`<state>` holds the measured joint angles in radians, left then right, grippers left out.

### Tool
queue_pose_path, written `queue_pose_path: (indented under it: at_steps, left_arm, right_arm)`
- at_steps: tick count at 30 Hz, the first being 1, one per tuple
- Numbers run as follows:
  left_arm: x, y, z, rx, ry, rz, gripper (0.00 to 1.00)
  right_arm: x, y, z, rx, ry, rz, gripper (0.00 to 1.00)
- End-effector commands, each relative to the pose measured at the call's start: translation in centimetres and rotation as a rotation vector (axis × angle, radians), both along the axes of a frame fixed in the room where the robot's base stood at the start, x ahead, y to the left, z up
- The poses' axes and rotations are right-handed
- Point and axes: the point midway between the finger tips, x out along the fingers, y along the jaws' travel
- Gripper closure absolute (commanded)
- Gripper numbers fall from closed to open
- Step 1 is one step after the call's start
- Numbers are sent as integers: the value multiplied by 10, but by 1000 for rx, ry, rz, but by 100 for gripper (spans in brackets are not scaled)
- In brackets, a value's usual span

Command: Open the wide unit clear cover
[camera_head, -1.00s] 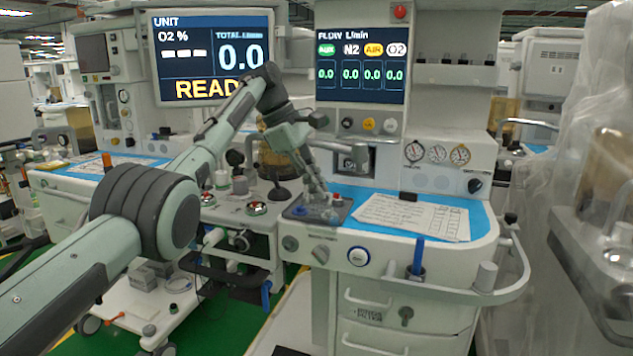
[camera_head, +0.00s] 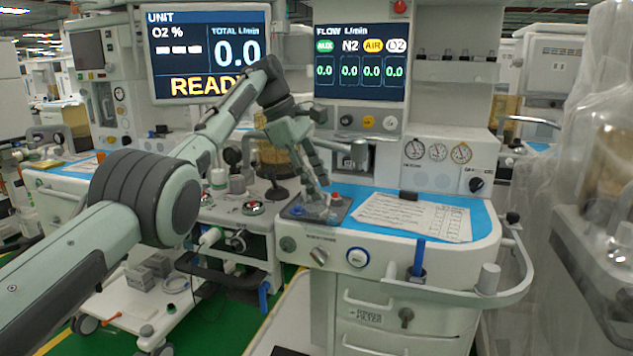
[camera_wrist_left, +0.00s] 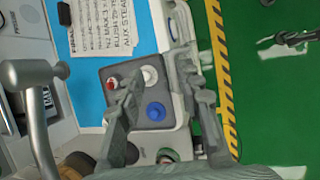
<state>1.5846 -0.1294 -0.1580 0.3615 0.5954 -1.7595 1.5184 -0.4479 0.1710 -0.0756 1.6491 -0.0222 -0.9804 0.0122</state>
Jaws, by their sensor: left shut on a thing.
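The wide unit's dark control panel (camera_head: 298,211) lies on the front left of the blue-topped work surface. It carries a red, a white and a blue button. In the left wrist view the same panel (camera_wrist_left: 133,74) shows between my two finger arms. My left gripper (camera_head: 322,198) reaches down to the panel from above; it also shows in the left wrist view (camera_wrist_left: 160,72). Its fingers stand wide apart, shut on the clear cover over the buttons. The cover is see-through, and its edges and how far it is tilted are hard to make out. My right gripper is not in view.
A printed sheet (camera_head: 415,216) lies right of the panel. A silver arm-like fitting (camera_head: 345,150) juts out behind my gripper. A rail (camera_head: 455,296) runs round the unit's right front, with a blue pen-like item (camera_head: 418,257). The green floor in front is partly open.

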Motion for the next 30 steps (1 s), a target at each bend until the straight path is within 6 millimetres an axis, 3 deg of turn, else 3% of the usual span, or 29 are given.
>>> queue_pose_path:
  at_steps: [8,19,26,30]
  left_arm:
    - [1,1,2,-2,-4,2,73]
    - [-3,21,50,-2,-7,1,73]
    - [-7,48,45,-2,-4,0,73]
    - [-12,75,45,-2,-3,4,73]
  right_arm:
    - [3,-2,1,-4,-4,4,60]
    - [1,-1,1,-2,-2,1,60]
    - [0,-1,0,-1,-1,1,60]
    - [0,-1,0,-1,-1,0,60]
